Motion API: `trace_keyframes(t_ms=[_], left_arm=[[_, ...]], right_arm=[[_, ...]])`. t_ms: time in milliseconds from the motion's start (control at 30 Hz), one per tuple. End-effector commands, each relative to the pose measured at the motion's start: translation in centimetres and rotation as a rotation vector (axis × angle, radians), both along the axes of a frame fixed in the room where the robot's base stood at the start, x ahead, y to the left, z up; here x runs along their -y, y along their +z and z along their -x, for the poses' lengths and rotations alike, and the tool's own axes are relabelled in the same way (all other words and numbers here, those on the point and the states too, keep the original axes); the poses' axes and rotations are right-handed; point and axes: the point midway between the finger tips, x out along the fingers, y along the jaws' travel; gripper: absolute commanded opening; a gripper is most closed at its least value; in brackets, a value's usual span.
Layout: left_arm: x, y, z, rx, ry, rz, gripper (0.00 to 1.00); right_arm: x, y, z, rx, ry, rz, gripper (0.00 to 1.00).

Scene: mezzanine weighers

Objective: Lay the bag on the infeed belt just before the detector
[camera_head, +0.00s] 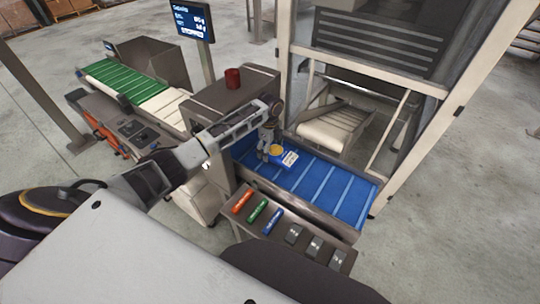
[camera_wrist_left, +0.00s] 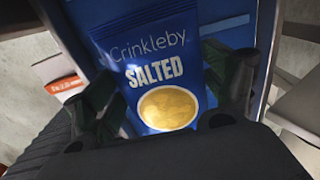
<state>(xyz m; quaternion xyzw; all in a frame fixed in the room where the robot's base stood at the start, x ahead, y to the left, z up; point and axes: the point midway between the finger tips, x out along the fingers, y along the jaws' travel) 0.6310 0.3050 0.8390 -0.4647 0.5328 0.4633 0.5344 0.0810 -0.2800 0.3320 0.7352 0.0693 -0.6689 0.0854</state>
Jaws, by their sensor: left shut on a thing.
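A blue crisp bag (camera_head: 285,158) is at my left gripper (camera_head: 269,152), over the upper left part of the blue infeed belt (camera_head: 335,186). In the left wrist view the bag (camera_wrist_left: 150,60) reads "Crinkleby SALTED" and has a picture of yellow crisps. The two dark fingers of my left gripper (camera_wrist_left: 168,105) stand on either side of it, shut on it. Whether the bag touches the belt I cannot tell. The grey housing (camera_head: 212,98) at the belt's upper left end looks like the detector. My right gripper is not in view.
A red cup-shaped thing (camera_head: 232,78) stands on the housing. A sloping panel (camera_head: 281,230) with orange, green and blue bars runs along the near side of the belt. A tall framed machine (camera_head: 385,60) stands behind. The belt's right part is bare.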

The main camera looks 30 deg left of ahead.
Motion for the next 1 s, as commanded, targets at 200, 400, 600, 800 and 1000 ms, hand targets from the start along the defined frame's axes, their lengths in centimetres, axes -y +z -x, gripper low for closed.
trace_keyframes(t_ms=[200,400,600,800,1000], left_arm=[[0.0,-2.5,0.0,-0.001,0.000,0.000,0.57],[0.0,-3.8,0.0,0.000,0.000,0.000,0.57],[0.0,-3.9,0.0,0.001,0.000,0.000,0.57],[0.0,-4.1,0.0,0.000,0.000,0.000,0.57],[0.0,-4.1,0.0,0.000,0.000,0.000,1.00]], right_arm=[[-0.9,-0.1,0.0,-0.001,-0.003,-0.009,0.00],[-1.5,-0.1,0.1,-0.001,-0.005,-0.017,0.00],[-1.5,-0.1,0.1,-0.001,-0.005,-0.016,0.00],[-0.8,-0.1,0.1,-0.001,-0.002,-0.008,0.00],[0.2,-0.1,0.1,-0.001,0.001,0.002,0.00]])
